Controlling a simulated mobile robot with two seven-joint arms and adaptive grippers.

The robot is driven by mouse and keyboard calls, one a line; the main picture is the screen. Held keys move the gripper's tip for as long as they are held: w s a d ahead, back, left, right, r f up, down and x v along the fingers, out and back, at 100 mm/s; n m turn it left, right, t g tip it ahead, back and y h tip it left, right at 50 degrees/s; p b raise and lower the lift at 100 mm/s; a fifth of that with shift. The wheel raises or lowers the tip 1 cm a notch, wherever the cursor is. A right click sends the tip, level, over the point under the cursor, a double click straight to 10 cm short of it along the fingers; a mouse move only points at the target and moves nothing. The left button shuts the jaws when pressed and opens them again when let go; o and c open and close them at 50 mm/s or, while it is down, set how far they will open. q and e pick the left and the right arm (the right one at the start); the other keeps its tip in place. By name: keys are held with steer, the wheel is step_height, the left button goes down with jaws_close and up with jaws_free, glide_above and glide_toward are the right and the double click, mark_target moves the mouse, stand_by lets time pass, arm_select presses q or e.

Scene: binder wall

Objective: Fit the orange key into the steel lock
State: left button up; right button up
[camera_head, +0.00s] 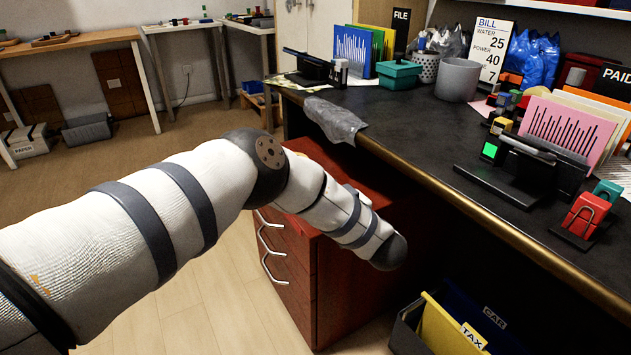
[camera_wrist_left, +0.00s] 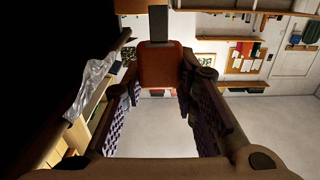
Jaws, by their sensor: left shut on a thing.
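My left gripper (camera_wrist_left: 160,78) shows in the left wrist view, with its fingers shut on the sides of a reddish-orange block. I take this block for the head of the orange key (camera_wrist_left: 163,62). A grey bar extends from it towards the top of that view. In the head view my left arm reaches to the front of the black desk and bends down beside the red drawer cabinet. The gripper and the key do not show there. I cannot make out the steel lock in either view. My right gripper is not in view.
The black desk (camera_head: 450,140) has a brass front edge and bears folders, bins and stands. The red drawer cabinet (camera_head: 340,270) stands below it. A crumpled grey sheet (camera_head: 335,118) hangs over the desk edge. Open floor lies left.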

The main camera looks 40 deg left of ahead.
arm_select(q)
steer(key=shift+f+b, duration=0.65)
steer(key=shift+f, duration=0.65)
steer(key=o, duration=1.1)
steer(key=v, duration=1.2)
